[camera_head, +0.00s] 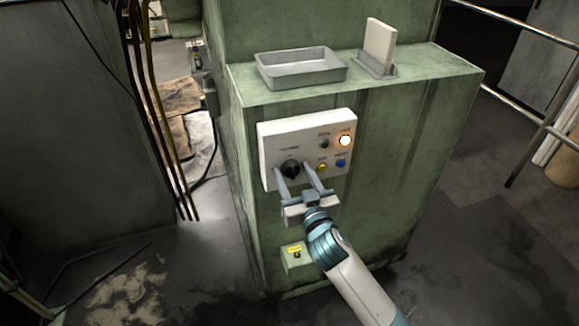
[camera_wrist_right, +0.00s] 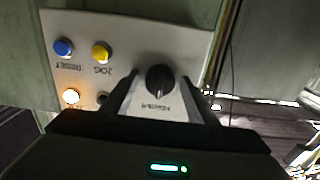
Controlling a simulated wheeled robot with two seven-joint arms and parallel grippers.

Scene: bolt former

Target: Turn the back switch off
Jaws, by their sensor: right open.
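A black rotary knob (camera_head: 291,169) sits on the white control panel (camera_head: 279,135) on the front of the green machine. It also shows in the right wrist view (camera_wrist_right: 160,80), upside down, with its light pointer mark toward the label. My right gripper (camera_head: 294,168) is open, with one finger on each side of the knob; I cannot tell whether they touch it. Another small switch box (camera_head: 195,55) shows farther back at the left. I cannot tell which is the back switch. My left gripper is out of view.
The panel has a lit orange lamp (camera_head: 345,141), a dark green lamp (camera_head: 324,143), a yellow button (camera_head: 322,166) and a blue button (camera_head: 341,163). A grey tray (camera_head: 300,84) stands on the machine. Hanging cables (camera_head: 160,110) are at the left, a metal railing (camera_head: 530,150) at the right.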

